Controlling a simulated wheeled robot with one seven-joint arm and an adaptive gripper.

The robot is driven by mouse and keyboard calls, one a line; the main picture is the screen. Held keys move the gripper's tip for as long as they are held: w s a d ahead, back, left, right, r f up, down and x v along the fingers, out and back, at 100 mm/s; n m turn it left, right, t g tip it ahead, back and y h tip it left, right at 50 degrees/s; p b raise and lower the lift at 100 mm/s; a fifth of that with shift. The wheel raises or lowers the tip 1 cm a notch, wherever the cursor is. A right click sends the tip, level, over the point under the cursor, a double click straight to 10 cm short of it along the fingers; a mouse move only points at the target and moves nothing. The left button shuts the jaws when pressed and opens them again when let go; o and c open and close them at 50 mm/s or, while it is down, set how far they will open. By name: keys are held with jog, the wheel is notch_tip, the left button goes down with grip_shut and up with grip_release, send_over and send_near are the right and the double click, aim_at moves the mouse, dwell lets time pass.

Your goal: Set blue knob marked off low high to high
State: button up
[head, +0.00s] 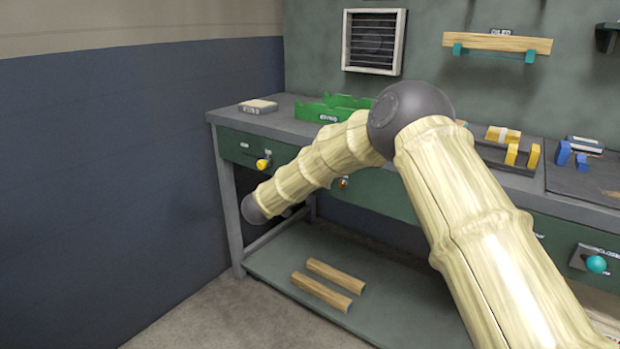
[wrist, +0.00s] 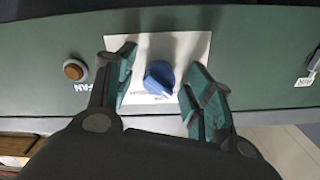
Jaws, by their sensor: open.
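The blue knob (wrist: 158,78) sits on a pale plate (wrist: 186,47) on the green front panel in the wrist view. Small lettering lies below the knob, too blurred to read, so I cannot tell its setting. My gripper (wrist: 155,75) is open, with one teal-padded finger on each side of the knob and a gap visible on both sides. In the head view my arm hides the knob, and my gripper is not visible there.
An orange-brown button (wrist: 75,69) marked FAN sits left of the plate. A switch (wrist: 314,62) is at the right edge. In the head view, a yellow knob (head: 263,163) is on the bench front, and a teal knob (head: 596,264) is at the right. Wooden bars (head: 322,291) lie on the lower shelf.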

jog(key=c, duration=1)
jog(key=shift+m, duration=0.4)
jog(key=shift+a+m+b, duration=0.15)
jog(key=shift+m+b, duration=0.75)
jog(key=shift+m, duration=7.6)
jog(key=shift+r, duration=0.1)
jog(key=o, duration=1)
jog(key=shift+c, duration=0.2)
jog(key=shift+o, duration=0.2)
